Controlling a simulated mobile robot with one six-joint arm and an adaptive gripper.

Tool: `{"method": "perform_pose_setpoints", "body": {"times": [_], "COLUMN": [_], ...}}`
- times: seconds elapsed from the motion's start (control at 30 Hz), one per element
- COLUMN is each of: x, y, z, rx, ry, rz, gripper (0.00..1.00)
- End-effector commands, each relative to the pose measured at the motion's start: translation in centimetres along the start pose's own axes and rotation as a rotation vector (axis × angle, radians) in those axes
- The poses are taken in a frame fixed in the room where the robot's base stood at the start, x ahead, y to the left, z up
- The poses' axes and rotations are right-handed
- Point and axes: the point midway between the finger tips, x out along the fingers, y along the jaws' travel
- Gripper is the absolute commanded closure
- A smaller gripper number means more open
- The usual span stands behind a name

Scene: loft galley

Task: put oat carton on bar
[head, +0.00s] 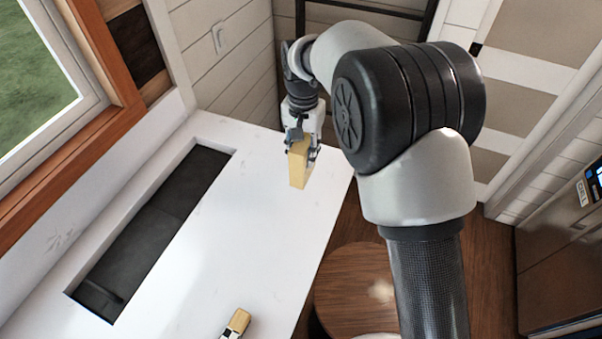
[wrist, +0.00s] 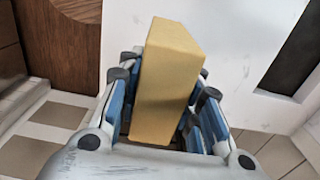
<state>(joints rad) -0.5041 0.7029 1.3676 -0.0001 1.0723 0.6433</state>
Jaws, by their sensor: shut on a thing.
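The oat carton, a plain tan-yellow box (head: 299,170), is in my gripper (head: 302,148) at the far right end of the white counter (head: 235,215). No separate bar is clearly marked; this counter is the long raised surface in view. In the wrist view the carton (wrist: 168,75) stands out between the blue-padded fingers of my gripper (wrist: 163,105), which are shut on its sides. Its lower end overlaps the counter in the head view. I cannot tell whether it touches the counter or hangs above it.
A long dark recess (head: 150,235) is sunk into the counter's left side. A small yellow, white and black object (head: 237,322) lies near the bottom edge. A round wooden table (head: 352,285) stands lower, right of the counter. The middle of the counter is clear.

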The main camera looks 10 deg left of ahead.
Motion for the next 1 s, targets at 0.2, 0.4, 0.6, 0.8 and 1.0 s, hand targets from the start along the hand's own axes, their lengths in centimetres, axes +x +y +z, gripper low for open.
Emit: {"method": "perform_pose_setpoints", "body": {"times": [0.2, 0.4, 0.6, 0.8, 1.0], "x": [3.5, 4.9, 7.8, 8.1, 8.5], "y": [0.0, 0.0, 0.0, 0.0, 0.0], "z": [0.0, 0.0, 0.0, -0.1, -0.1], "rx": [0.000, 0.000, 0.000, 0.000, 0.000], "ry": [0.001, -0.001, -0.001, 0.002, 0.001], "rz": [0.000, 0.001, 0.001, -0.001, -0.001], "gripper": [0.84, 0.84, 0.84, 0.84, 0.84]}}
